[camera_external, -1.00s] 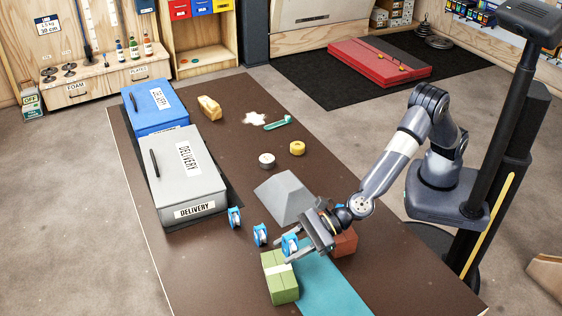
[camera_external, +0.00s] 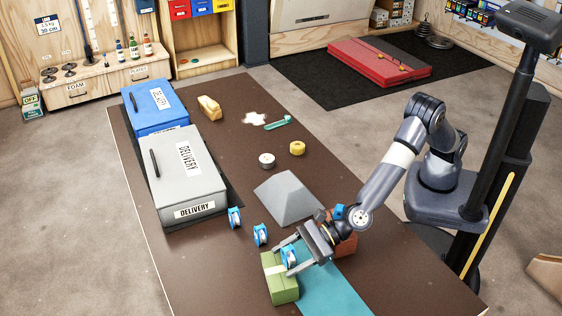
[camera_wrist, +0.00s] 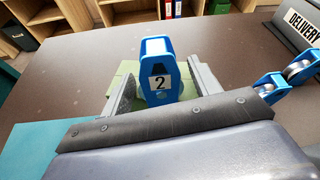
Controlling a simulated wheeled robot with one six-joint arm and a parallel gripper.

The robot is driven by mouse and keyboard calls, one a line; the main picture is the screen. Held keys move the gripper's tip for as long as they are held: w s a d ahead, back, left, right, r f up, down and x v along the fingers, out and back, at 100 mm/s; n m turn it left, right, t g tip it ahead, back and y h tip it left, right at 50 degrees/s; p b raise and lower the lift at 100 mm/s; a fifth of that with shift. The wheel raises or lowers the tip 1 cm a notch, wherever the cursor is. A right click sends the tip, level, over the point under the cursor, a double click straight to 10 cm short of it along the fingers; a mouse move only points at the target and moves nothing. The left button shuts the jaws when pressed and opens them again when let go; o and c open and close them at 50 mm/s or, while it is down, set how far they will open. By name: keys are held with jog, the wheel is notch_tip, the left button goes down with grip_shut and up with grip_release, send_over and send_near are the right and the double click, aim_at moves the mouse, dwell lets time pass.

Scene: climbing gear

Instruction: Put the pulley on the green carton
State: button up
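A blue pulley (camera_external: 289,257) with a white "2" label stands upright at the green carton (camera_external: 284,291), seemingly resting on its top. The pulley (camera_wrist: 158,65) fills the middle of the wrist view, with the green carton (camera_wrist: 128,70) showing behind and beside it. My gripper (camera_external: 282,260) is around the pulley, one finger on each side. In the wrist view my gripper (camera_wrist: 161,70) looks open, with a gap between the right finger and the pulley. The pulley's underside is hidden.
Two more blue pulleys, one nearer (camera_external: 260,234) and one farther (camera_external: 234,217), stand left of a grey pyramid (camera_external: 287,197). A reddish carton (camera_external: 347,244) is partly behind my arm, with a blue item (camera_external: 340,211) by it. A grey delivery box (camera_external: 186,180) stands left.

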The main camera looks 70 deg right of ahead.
jog(key=shift+r, duration=0.15)
jog(key=b+v, duration=0.2)
jog(key=v, duration=1)
dwell(0.6)
jog(key=p+x, duration=0.2)
jog(key=x, duration=0.9)
jog(key=shift+w+a, duration=0.2)
jog(key=shift+w, duration=0.05)
jog(key=shift+w+a+f, duration=0.1)
jog(key=shift+w+f, duration=0.05)
jog(key=shift+f, duration=0.2)
jog(key=shift+r, duration=0.2)
